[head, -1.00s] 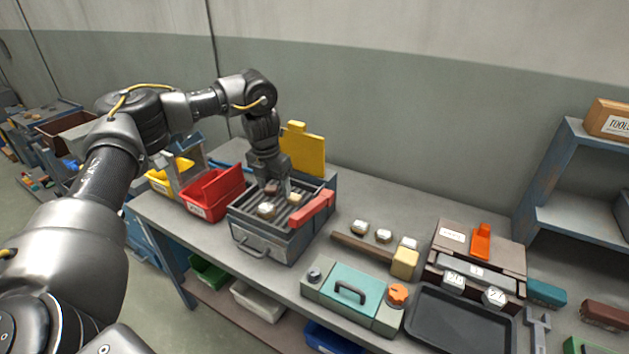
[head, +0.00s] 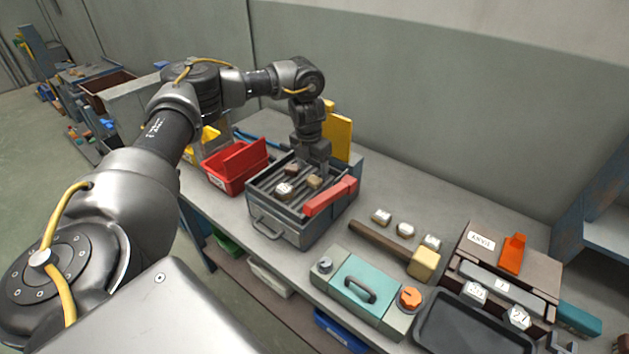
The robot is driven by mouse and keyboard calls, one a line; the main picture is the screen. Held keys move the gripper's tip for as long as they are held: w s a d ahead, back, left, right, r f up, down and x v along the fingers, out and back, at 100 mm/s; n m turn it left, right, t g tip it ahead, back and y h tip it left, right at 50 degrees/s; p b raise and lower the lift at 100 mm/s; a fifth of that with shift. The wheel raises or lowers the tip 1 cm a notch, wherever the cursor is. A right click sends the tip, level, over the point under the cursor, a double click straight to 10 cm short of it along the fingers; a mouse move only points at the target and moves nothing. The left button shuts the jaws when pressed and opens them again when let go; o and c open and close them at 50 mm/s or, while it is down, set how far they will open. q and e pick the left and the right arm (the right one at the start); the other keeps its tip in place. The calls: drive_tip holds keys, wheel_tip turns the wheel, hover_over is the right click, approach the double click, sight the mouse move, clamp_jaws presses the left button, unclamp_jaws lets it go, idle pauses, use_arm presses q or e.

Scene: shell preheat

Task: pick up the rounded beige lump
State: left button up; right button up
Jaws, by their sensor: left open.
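Several lumps lie on the slatted top of the grey box (head: 300,222). A beige lump (head: 314,183) is at the right, a browner lump (head: 292,170) at the back, and a pale lump with a dark mark (head: 284,190) at the front. I cannot tell for sure which is the rounded beige one. My left gripper (head: 315,167) is open, pointing down just above and behind the right-hand beige lump, apparently empty. Its fingertips are small and hard to make out. My right gripper is not in view.
A red bin (head: 235,168) stands left of the box, and a raised yellow plate (head: 337,136) behind it. A red bar (head: 331,196) runs along its right side. A mallet (head: 424,264), a teal case (head: 357,288) and marked pale lumps (head: 405,230) lie to the right.

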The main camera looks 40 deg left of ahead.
sight(314, 178)
use_arm(q)
drive_tip(key=shift+s, duration=0.15)
drive_tip(key=f, duration=0.1)
drive_tip(key=f+p, duration=0.1)
drive_tip(key=f, duration=0.1)
drive_tip(key=f+p, duration=0.1)
drive_tip(key=shift+w+f, duration=0.3)
drive_tip(key=shift+w, duration=0.1)
drive_tip(key=shift+f, duration=0.25)
drive_tip(key=shift+c, duration=0.5)
drive_tip(key=c, duration=1)
